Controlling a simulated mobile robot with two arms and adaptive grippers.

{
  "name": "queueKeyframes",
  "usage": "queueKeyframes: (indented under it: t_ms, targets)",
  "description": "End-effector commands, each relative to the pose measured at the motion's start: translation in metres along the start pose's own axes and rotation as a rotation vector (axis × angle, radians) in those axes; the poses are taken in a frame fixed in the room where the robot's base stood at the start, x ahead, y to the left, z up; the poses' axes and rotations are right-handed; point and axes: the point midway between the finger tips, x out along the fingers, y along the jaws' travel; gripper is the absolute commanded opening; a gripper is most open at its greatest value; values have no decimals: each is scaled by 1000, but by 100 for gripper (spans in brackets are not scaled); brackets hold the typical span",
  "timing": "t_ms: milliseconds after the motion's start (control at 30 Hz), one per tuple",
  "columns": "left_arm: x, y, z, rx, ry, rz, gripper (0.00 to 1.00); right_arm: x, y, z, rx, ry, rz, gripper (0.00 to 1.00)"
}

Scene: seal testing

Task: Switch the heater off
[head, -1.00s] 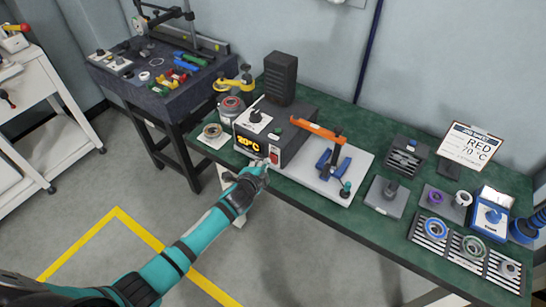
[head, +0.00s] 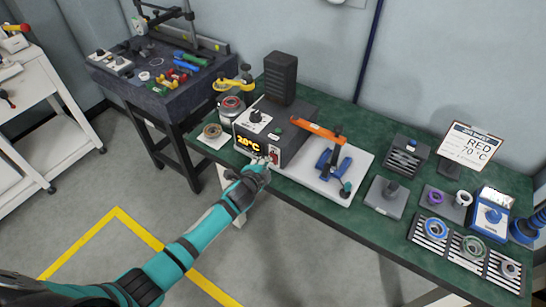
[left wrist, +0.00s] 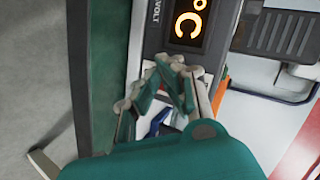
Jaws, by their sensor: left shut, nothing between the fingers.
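The heater (head: 282,132) is a dark box at the left of the green bench, with a knob (head: 256,116) on top. Its front display (head: 248,145) glows orange and reads 20°C; the display (left wrist: 187,22) is partly in the left wrist view. A small red switch (head: 274,157) is on the front, right of the display. My left gripper (head: 266,160) is shut and empty, its tips close in front of the switch. I cannot tell whether they touch it. In the left wrist view the fingers (left wrist: 170,88) hide the switch. My right gripper is not in view.
An orange-handled toggle clamp (head: 316,131) stands on a pale plate right of the heater. A card (head: 470,146) reads RED 70 °C. A slotted tray (head: 440,247) with several rings lies at the bench's right.

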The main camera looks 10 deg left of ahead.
Motion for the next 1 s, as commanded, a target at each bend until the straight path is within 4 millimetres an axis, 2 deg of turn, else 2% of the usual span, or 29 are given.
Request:
queueKeyframes:
  t_ms: [1000]
  targets:
    - [5,-2,-3,0,0,0,0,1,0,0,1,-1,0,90]
